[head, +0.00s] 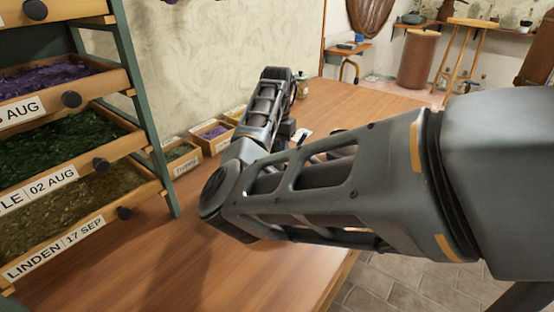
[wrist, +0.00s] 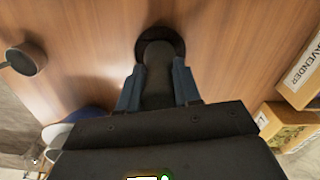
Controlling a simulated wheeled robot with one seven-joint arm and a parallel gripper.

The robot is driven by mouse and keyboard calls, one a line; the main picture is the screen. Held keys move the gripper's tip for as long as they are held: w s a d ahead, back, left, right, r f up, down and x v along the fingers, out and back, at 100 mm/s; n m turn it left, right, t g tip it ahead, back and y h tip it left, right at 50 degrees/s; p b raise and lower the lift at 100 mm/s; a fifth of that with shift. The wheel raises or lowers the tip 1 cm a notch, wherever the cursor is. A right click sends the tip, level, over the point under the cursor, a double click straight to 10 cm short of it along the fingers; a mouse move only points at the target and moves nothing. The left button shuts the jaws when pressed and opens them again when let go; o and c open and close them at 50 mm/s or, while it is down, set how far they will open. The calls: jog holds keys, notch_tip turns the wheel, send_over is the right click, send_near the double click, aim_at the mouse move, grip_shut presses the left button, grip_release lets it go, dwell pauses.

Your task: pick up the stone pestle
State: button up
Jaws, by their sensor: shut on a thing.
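The stone pestle (wrist: 158,72) is a dark grey rounded shaft in the wrist view, between my two fingers. My gripper (wrist: 157,85) is shut on it from both sides. A darker round shape (wrist: 172,36) surrounds the pestle's far end; I cannot tell whether it is part of the pestle, a vessel or a shadow. The pestle's near end is hidden by my gripper body. In the head view my arm hides the pestle, and the fingers cannot be made out.
The wooden table (head: 360,100) is clear toward the back right. A drawer rack (head: 150,130) stands left, with labelled herb boxes (head: 212,135) beside it. In the wrist view, a lavender box (wrist: 300,75) is right, a small grey cup (wrist: 27,59) left and a pale bowl (wrist: 56,133) lower left.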

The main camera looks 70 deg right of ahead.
grip_shut()
jog(key=shift+r, duration=0.1)
